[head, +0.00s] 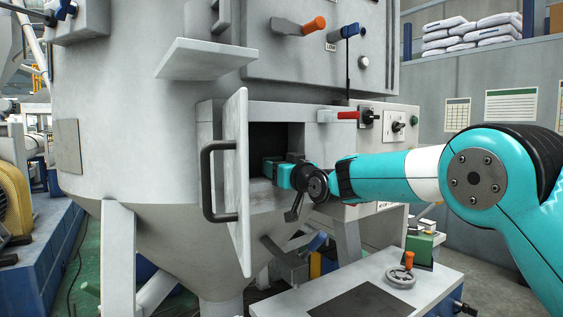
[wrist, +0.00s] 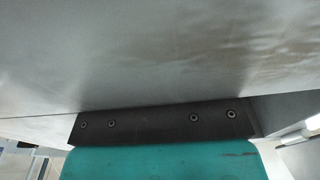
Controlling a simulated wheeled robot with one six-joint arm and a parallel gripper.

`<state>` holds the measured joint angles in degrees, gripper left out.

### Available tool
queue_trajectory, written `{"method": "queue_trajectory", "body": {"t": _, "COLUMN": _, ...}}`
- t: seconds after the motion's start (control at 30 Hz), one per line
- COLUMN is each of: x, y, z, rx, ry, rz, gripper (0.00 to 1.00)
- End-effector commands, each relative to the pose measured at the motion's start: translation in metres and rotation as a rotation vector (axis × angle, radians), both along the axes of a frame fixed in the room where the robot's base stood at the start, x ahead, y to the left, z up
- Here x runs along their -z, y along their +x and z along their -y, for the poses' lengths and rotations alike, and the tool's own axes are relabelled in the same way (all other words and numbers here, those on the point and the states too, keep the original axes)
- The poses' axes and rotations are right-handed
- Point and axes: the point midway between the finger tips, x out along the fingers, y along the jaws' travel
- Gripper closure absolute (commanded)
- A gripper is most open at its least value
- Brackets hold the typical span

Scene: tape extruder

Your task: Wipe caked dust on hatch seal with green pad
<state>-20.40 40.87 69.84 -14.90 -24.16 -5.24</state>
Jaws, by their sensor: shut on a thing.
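The hatch door (head: 240,170) stands swung open in the head view, with a black handle (head: 208,180) on its left. Right of it is the dark square hatch opening (head: 268,140) in the grey hopper. My gripper (head: 270,168) is at the lower part of this opening, its front end in the shadow. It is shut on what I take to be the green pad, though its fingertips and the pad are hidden. The wrist view shows my teal and black gripper body close under a smooth grey surface (wrist: 150,50).
A grey shelf-like flap (head: 205,58) juts out above the door. Below my arm is a bench (head: 435,285) with an orange-knobbed handwheel (head: 402,275). The opening's sides leave little room.

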Motion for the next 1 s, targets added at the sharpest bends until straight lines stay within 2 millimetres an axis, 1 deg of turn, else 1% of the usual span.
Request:
{"method": "queue_trajectory", "body": {"t": 0.03, "x": -0.007, "y": 0.0, "z": 0.0, "rx": 0.001, "ry": 0.005, "rz": 0.01, "gripper": 0.79}}
{"method": "queue_trajectory", "body": {"t": 0.1, "x": -0.009, "y": 0.0, "z": 0.0, "rx": 0.001, "ry": 0.007, "rz": 0.014, "gripper": 0.79}}
{"method": "queue_trajectory", "body": {"t": 0.27, "x": -0.014, "y": 0.0, "z": 0.001, "rx": 0.001, "ry": 0.011, "rz": 0.02, "gripper": 0.79}}
{"method": "queue_trajectory", "body": {"t": 0.37, "x": -0.012, "y": -0.003, "z": 0.003, "rx": 0.001, "ry": 0.012, "rz": 0.022, "gripper": 0.79}}
{"method": "queue_trajectory", "body": {"t": 0.6, "x": -0.008, "y": -0.026, "z": 0.019, "rx": 0.001, "ry": 0.013, "rz": 0.021, "gripper": 0.79}}
{"method": "queue_trajectory", "body": {"t": 0.8, "x": -0.008, "y": -0.047, "z": 0.033, "rx": 0.0, "ry": 0.013, "rz": 0.02, "gripper": 0.79}}
{"method": "queue_trajectory", "body": {"t": 1.0, "x": -0.011, "y": -0.064, "z": 0.044, "rx": 0.001, "ry": 0.013, "rz": 0.019, "gripper": 0.79}}
